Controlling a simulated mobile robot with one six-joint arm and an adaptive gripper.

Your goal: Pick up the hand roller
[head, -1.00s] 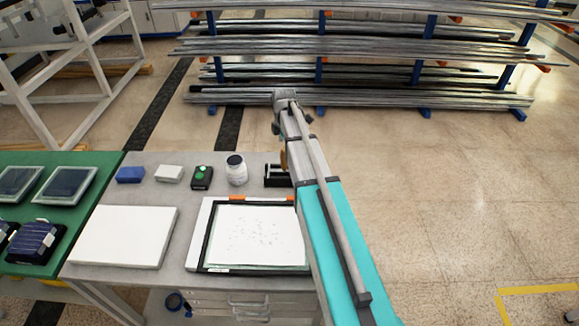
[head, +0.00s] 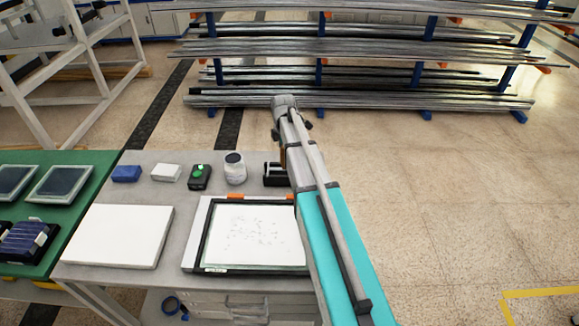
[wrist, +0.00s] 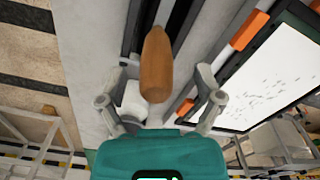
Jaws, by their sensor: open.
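The hand roller's brown wooden handle (wrist: 157,65) shows in the middle of the wrist view, pointing toward my gripper. Its far end runs into a dark holder, and I cannot make out the roller itself. My gripper (wrist: 163,88) is open, with one finger on each side of the handle. Gaps show between the handle and both fingers. In the head view, a black holder (head: 273,175) stands at the back right of the grey table, partly behind my arm, which hides most of the handle.
A framed white panel (head: 250,235) with orange clips lies close beside the holder. A white jar (head: 235,170), a black-and-green device (head: 199,177), a white block (head: 166,173) and a blue block (head: 127,174) line the table's back. A white board (head: 115,236) lies left.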

